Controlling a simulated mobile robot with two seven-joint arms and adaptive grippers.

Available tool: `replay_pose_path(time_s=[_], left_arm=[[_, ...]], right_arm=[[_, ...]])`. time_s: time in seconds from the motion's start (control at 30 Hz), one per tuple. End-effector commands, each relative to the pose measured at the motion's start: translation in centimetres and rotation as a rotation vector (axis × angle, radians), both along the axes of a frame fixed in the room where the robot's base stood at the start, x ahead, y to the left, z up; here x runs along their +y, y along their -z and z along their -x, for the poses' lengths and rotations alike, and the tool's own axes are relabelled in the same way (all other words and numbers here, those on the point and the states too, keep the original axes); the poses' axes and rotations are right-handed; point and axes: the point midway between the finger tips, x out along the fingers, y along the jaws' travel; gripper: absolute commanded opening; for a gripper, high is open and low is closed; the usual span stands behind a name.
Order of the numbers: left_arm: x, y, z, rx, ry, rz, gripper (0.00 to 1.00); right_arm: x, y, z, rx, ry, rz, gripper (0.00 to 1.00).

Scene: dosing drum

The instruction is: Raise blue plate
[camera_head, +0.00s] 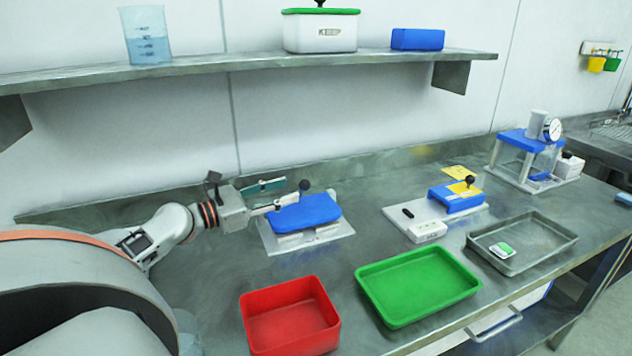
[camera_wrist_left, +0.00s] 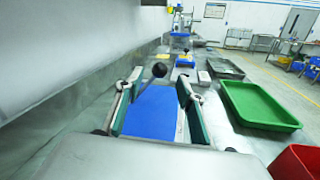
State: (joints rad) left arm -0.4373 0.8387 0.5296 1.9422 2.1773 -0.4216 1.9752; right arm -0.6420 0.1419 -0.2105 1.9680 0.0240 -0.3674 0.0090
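The blue plate (camera_head: 312,212) lies flat and low over a pale metal base (camera_head: 340,231) with light blocks under it. A black ball knob (camera_head: 304,185) stands at the plate's far side. My left gripper (camera_head: 291,190) reaches in from the left, low over the plate. In the left wrist view its two green-padded fingers (camera_wrist_left: 160,78) are spread apart. The blue plate (camera_wrist_left: 153,112) shows between them, and the knob (camera_wrist_left: 159,70) appears in the gap near the tips. I cannot tell whether a finger touches the plate. My right gripper is not in view.
A red bin (camera_head: 290,318), a green tray (camera_head: 418,285) and a grey metal tray (camera_head: 522,241) stand along the front. Another blue-topped device (camera_head: 455,197) is right of the plate. A shelf (camera_head: 250,62) overhangs the back. Bare bench lies between plate and green tray.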

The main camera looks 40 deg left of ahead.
Motion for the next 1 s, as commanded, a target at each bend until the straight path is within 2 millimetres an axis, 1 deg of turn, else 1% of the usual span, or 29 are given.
replay_pose_path(time_s=[0.23, 0.4, 0.5, 0.7, 0.97, 1.0], left_arm=[[-1.0, -0.1, -3.3, -0.001, 0.003, -0.003, 0.38], [-1.6, -0.1, -5.4, -0.002, 0.001, -0.003, 0.38], [-1.8, -0.1, -6.2, -0.001, 0.002, -0.002, 0.38], [-2.0, 0.0, -7.0, 0.0, 0.0, -0.001, 0.38], [-2.1, 0.0, -7.0, 0.001, 0.001, -0.001, 0.38], [-2.1, 0.0, -7.0, 0.001, 0.001, -0.001, 0.3]], right_arm=[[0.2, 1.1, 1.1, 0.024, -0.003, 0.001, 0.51], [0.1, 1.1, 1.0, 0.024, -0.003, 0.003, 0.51], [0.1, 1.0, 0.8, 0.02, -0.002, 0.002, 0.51], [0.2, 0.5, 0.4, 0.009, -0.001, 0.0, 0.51], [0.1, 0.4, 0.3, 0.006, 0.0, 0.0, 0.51], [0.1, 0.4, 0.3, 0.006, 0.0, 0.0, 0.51]])
